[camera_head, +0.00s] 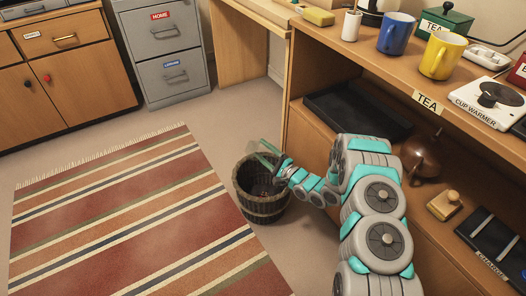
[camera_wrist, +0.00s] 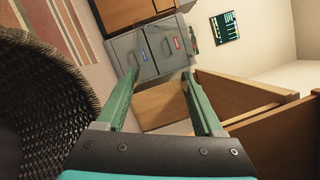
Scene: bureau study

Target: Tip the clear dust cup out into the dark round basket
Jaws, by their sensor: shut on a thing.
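The dark round basket (camera_head: 262,208) stands on the floor between the striped rug and the wooden desk unit. Its dark woven wall also shows large at the left of the wrist view (camera_wrist: 40,110). My gripper (camera_head: 268,150) is over the basket's rim, and in the wrist view (camera_wrist: 158,75) its two green fingers are apart with a faint see-through shape, the clear dust cup (camera_wrist: 165,52), between their tips. The wrist view is rolled well over to one side. The cup is hard to make out in the head view. Small reddish bits show inside the basket; what the cup holds cannot be told.
The desk unit (camera_head: 300,120) is close on the right, with a black tray (camera_head: 357,112) on its lower shelf and mugs above. A grey filing cabinet (camera_head: 165,55) stands at the back. The striped rug (camera_head: 130,220) leaves open floor on the left.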

